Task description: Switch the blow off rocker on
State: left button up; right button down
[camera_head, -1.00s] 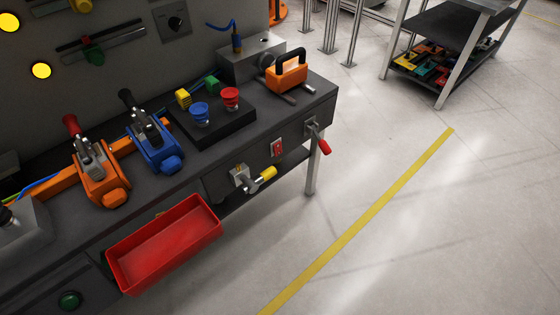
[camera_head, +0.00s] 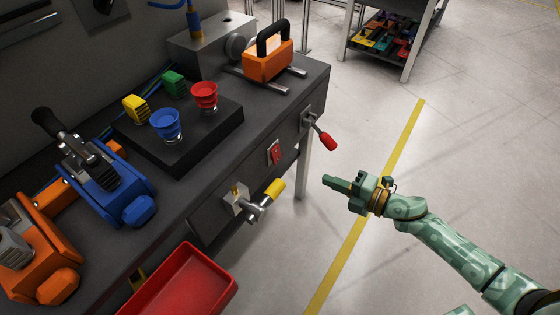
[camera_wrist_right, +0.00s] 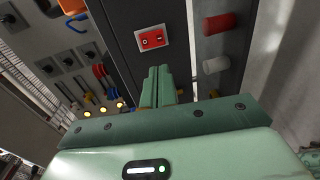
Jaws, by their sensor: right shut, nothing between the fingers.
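The red rocker switch (camera_head: 275,153) sits on a light plate on the front face of the dark bench, between the yellow-handled valve and the red-handled lever. In the right wrist view the red rocker (camera_wrist_right: 152,40) shows with its white marks, just beyond my fingertips. My right gripper (camera_head: 328,182) is green, shut and empty, in front of the bench and to the right of the rocker, apart from it. In the right wrist view its two fingers (camera_wrist_right: 158,72) lie together, pointing toward the rocker plate. I cannot tell which way the rocker is tipped. My left gripper is out of view.
A valve with a yellow handle (camera_head: 274,188) and a lever with a red grip (camera_head: 327,141) stick out on either side of the rocker. A red bin (camera_head: 185,285) hangs lower left. The floor on the right is open.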

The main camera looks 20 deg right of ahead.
aim_at(278, 160)
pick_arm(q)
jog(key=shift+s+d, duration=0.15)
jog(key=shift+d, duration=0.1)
pick_arm(e)
jog(key=shift+w+a+f, duration=0.1)
jog(key=shift+w, duration=0.05)
